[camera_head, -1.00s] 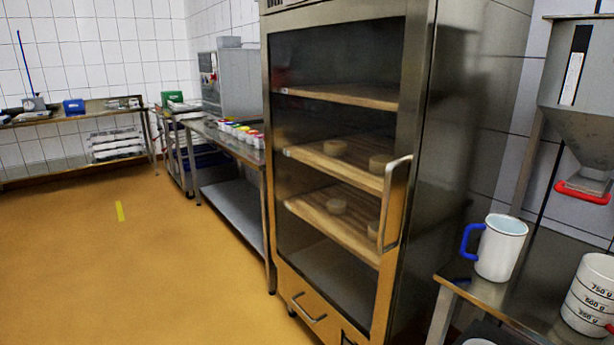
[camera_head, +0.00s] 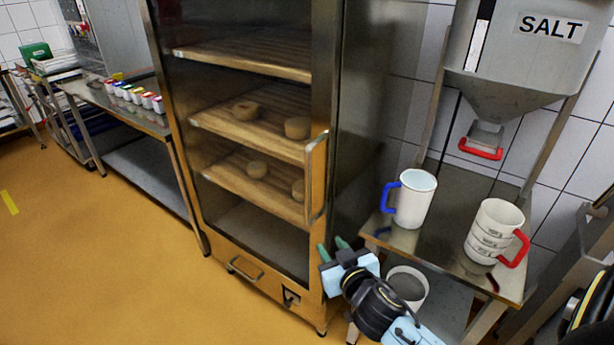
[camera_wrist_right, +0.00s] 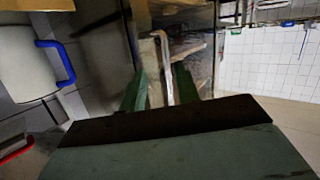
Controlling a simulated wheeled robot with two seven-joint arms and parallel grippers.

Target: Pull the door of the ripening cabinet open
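The ripening cabinet (camera_head: 328,150) stands in the middle of the head view with its glass door (camera_head: 240,215) closed. A vertical metal handle (camera_head: 316,178) is on the right side of the door. My right gripper (camera_head: 333,249) is below and slightly right of the handle, apart from it, with its two green fingers spread and nothing seen between them. In the right wrist view the handle (camera_wrist_right: 168,70) shows beyond and between the open green fingers (camera_wrist_right: 165,92). My left gripper is not in view.
A salt hopper (camera_head: 515,65) hangs above. The floor (camera_head: 90,260) in front is clear.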

